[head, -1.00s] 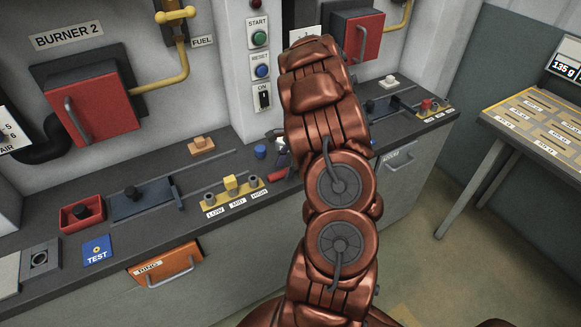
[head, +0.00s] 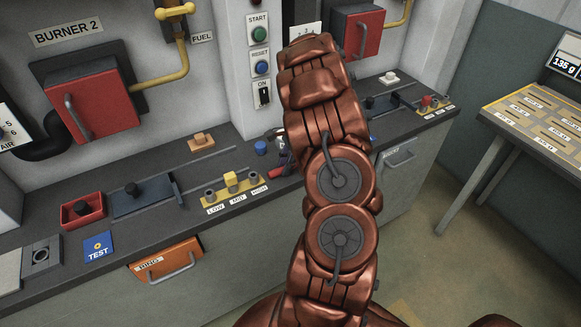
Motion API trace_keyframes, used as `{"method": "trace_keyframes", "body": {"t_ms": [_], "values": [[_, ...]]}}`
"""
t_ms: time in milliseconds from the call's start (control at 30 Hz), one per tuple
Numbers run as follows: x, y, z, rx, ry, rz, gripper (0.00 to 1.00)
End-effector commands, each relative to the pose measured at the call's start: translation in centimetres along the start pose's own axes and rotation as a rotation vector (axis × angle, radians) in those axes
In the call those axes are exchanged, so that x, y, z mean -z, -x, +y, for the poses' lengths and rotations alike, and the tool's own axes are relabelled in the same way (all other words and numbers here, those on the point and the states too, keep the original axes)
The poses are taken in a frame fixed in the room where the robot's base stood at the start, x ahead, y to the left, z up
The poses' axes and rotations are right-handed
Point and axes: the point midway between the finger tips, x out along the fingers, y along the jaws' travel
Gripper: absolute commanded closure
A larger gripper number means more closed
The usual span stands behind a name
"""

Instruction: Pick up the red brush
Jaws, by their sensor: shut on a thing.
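My copper-coloured arm covers the middle of the head view and hides most of my gripper (head: 284,157). Only a small dark and pale part of the gripper shows at the arm's left edge, low over the counter. A small red piece, which looks like part of the red brush (head: 285,171), shows right beside it. The gripper is shut on it. The rest of the brush is hidden behind my arm, so its full shape and tilt cannot be told.
A labelled table (head: 530,122) stands at right.

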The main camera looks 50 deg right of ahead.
Motion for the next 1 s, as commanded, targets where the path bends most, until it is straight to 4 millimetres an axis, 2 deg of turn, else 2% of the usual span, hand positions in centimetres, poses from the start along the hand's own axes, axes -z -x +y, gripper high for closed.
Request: {"method": "trace_keyframes", "body": {"t_ms": [333,667,1000], "values": [[-0.1,0.3,0.0,0.001,0.001,0.001,1.00],[-1.2,2.9,-0.2,0.004,0.004,0.003,1.00],[-3.1,2.7,1.9,0.002,0.000,0.001,1.00]]}}
